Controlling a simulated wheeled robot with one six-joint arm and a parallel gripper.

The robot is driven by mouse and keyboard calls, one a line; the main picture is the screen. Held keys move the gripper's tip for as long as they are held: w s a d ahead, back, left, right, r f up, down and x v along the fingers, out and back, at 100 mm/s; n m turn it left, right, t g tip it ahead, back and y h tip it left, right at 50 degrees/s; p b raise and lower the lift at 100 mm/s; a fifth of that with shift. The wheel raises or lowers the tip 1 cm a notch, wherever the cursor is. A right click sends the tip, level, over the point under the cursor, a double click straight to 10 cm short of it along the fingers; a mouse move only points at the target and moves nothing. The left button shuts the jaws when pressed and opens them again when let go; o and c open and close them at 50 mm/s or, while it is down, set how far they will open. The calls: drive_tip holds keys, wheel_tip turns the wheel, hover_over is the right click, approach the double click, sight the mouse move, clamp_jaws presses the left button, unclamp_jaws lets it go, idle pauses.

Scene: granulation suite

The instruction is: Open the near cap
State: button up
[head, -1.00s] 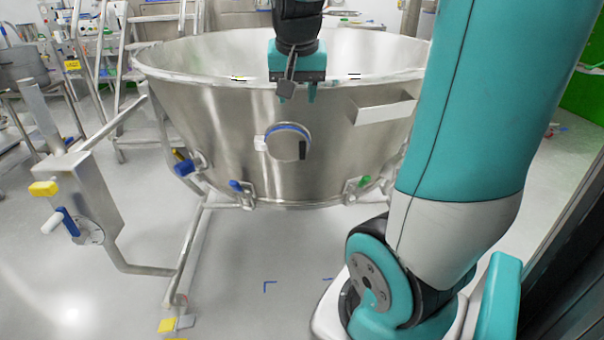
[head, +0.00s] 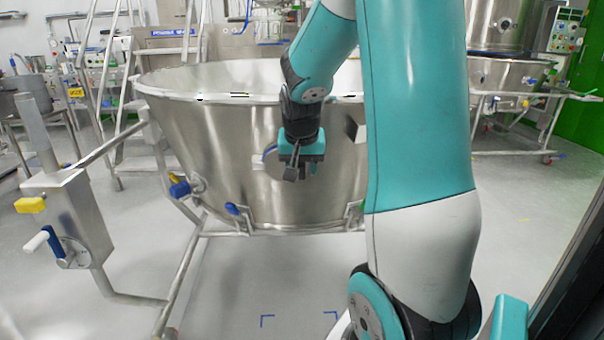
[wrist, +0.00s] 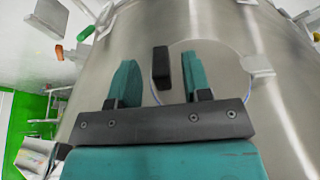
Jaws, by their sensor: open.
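The near cap is a round steel disc with a blue rim on the side of the large steel bowl (head: 215,140). In the head view its left edge (head: 270,158) shows, and my gripper (head: 302,172) hides most of the rest. In the wrist view the cap's face (wrist: 222,80) lies beyond my fingers, with a black handle (wrist: 161,68) standing on it. My gripper also shows in the wrist view (wrist: 160,80), open and empty.
A pale tab (wrist: 258,70) sticks out at the cap's right edge in the wrist view. A bracket post with a yellow knob (head: 31,205) and blue lever (head: 53,242) stands at left. Blue clamps (head: 180,188) line the bowl's lower edge. The floor in front is clear.

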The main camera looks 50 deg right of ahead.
drive_tip(key=shift+w+d+f, duration=0.1)
drive_tip(key=shift+d+f, duration=0.05)
drive_tip(key=shift+f, duration=0.25)
drive_tip(key=shift+c, duration=0.3)
clamp_jaws()
